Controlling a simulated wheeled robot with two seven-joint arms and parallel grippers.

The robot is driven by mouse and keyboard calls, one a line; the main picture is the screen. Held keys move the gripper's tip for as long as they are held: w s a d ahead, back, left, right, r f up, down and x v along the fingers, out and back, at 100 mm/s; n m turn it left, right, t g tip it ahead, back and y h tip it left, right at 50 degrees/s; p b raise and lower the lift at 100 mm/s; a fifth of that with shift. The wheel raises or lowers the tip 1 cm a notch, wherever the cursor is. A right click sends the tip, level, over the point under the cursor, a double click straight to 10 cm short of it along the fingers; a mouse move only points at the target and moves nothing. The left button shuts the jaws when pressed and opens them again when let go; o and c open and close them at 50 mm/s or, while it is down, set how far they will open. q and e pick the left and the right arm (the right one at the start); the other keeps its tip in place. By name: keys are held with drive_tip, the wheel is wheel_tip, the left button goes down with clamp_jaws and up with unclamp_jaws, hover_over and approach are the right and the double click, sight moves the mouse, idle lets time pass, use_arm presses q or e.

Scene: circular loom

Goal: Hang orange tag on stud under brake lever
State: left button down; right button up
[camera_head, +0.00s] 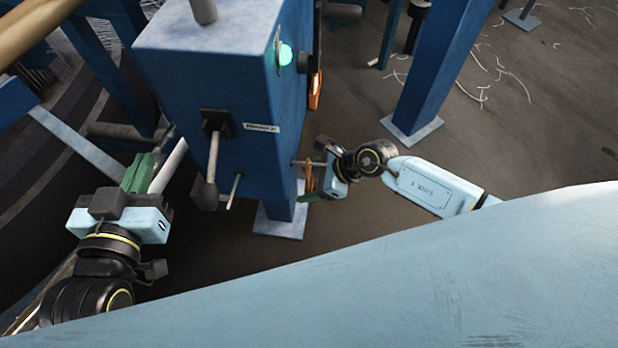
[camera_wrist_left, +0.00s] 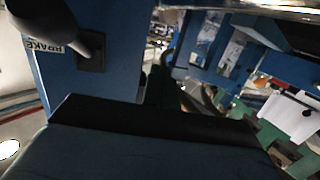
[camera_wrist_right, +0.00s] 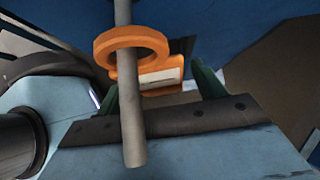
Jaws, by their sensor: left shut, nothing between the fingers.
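The orange tag (camera_wrist_right: 162,76) has a ring (camera_wrist_right: 131,47) that circles a grey rod (camera_wrist_right: 126,90) in the right wrist view. In the head view the tag (camera_head: 309,177) is small beside a rod on the post's right side. My right gripper (camera_wrist_right: 160,88) is open, its green fingers apart with the tag's body between or just beyond them; contact is unclear. The brake lever (camera_head: 212,162) points down on the blue post's front, with a thin stud (camera_head: 234,190) below and right of it. My left gripper (camera_head: 138,173) is shut and empty, left of the lever.
The blue post (camera_head: 262,110) carries a green lamp (camera_head: 285,54) and an orange item (camera_head: 315,90) on its right side. A BRAKE label (camera_wrist_left: 45,46) shows in the left wrist view. Another blue post (camera_head: 437,70) stands at the right. Floor between the posts is open.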

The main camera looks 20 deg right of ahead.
drive_tip(key=c, duration=1.1)
drive_tip(key=shift+d, duration=0.1)
drive_tip(key=shift+r, duration=0.1)
drive_tip(key=shift+s+d+r+p, duration=0.15)
drive_tip(key=shift+s+d+p, duration=0.05)
drive_tip(key=shift+d+p, duration=0.15)
drive_tip(key=shift+d, duration=0.1)
drive_tip(key=d, duration=0.1)
drive_tip(key=s+d, duration=0.1)
drive_tip(key=d, duration=0.1)
drive_tip(key=s+d, duration=0.1)
drive_tip(key=shift+s+d+r, duration=0.1)
drive_tip(key=shift+d+r, duration=0.2)
drive_tip(key=shift+r, duration=0.05)
drive_tip(key=shift+p, duration=0.3)
